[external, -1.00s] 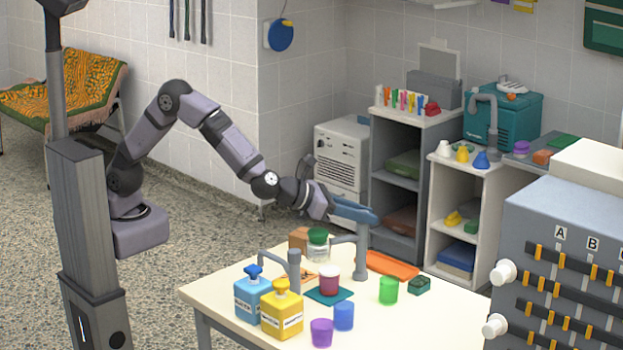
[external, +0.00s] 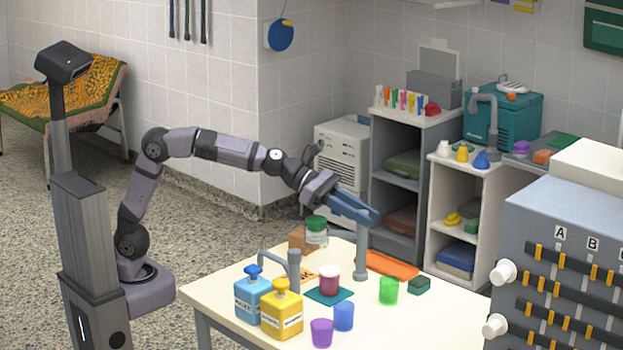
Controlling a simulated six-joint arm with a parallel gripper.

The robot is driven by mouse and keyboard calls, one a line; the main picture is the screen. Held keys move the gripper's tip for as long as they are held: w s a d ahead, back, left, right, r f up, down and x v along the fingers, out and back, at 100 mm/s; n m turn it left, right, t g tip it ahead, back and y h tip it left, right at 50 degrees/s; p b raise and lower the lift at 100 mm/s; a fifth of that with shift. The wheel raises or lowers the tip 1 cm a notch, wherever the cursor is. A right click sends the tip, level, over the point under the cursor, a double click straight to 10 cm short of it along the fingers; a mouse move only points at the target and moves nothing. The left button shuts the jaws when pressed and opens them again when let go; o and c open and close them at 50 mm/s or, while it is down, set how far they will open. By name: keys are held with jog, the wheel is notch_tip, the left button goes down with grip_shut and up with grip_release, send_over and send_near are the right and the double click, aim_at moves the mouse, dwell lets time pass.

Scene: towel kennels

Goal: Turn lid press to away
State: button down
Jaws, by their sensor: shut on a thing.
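The lid press appears to be the grey upright post (external: 361,252) at the back of the cream table. Its side arm is not visible now; my gripper covers the top of the post. My gripper (external: 367,213), with blue fingers, slants down from the left and is shut at the post's top. The exact grip is hidden. A jar with a green lid (external: 316,223) stands left of the post, beside a brown block (external: 299,240).
A second grey post (external: 294,272) with a bent arm stands at front left, behind blue (external: 252,300) and yellow (external: 283,314) bottles. A strapped grey cabinet (external: 560,240) stands at right.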

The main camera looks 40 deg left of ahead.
jog(key=shift+w+m+g+h+b, duration=0.25)
jog(key=shift+m+g+b, duration=0.25)
jog(key=shift+m+g, duration=0.35)
jog(key=shift+s+r+m+g+h, duration=0.1)
jog(key=shift+m+g+h, duration=0.15)
jog(key=shift+m+g, duration=0.6)
jog(key=shift+r+m+g+p, duration=0.1)
jog(key=shift+m+g+p, duration=0.7)
jog(key=shift+g+p, duration=0.35)
jog(key=shift+s+m+g, duration=0.1)
jog(key=shift+m+g, duration=0.3)
jog(key=shift+g, duration=0.05)
jog(key=shift+g+p, duration=0.3)
jog(key=c, duration=1.5)
grip_release()
jog(key=shift+o, duration=0.2)
